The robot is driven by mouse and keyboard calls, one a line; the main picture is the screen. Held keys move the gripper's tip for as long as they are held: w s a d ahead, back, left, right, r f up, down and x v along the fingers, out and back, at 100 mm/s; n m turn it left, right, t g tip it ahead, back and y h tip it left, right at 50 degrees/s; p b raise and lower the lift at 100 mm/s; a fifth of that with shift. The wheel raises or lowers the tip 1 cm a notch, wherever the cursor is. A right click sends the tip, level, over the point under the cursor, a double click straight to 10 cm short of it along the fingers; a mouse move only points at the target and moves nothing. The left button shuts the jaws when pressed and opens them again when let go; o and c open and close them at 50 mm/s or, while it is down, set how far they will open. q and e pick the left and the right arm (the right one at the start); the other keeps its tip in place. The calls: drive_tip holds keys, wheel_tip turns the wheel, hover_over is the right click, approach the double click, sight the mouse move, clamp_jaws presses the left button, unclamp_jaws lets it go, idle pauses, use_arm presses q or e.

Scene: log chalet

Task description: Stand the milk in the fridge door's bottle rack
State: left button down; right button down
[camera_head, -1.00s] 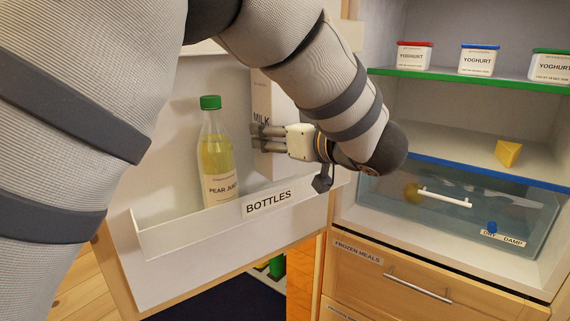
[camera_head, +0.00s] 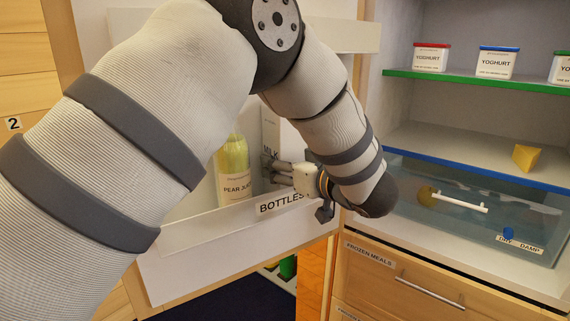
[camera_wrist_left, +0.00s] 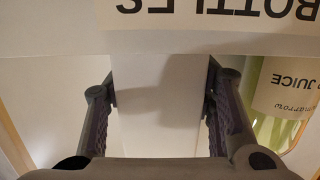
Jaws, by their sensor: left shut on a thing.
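The milk (camera_head: 271,128) is a white carton with MILK on its side, upright behind the front wall of the bottle rack (camera_head: 205,236) on the open fridge door. My left gripper (camera_head: 270,171) is shut on it from the side. In the left wrist view, the fingers (camera_wrist_left: 160,95) lie on either side of the pale carton (camera_wrist_left: 160,125). The carton's base is hidden behind the rack's front wall and the gripper, so I cannot tell whether it touches the rack floor. My right gripper is not in view.
The fridge shelves at right hold yoghurt tubs (camera_head: 431,58) and a cheese wedge (camera_head: 525,157) above a clear drawer (camera_head: 470,208).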

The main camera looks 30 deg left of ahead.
use_arm(q)
drive_tip(key=c, duration=0.7)
unclamp_jaws()
drive_tip(key=shift+f, duration=0.1)
drive_tip(key=shift+d, duration=0.25)
drive_tip(key=v, duration=1.1)
drive_tip(key=shift+s+d, duration=0.2)
drive_tip(key=shift+d, duration=0.05)
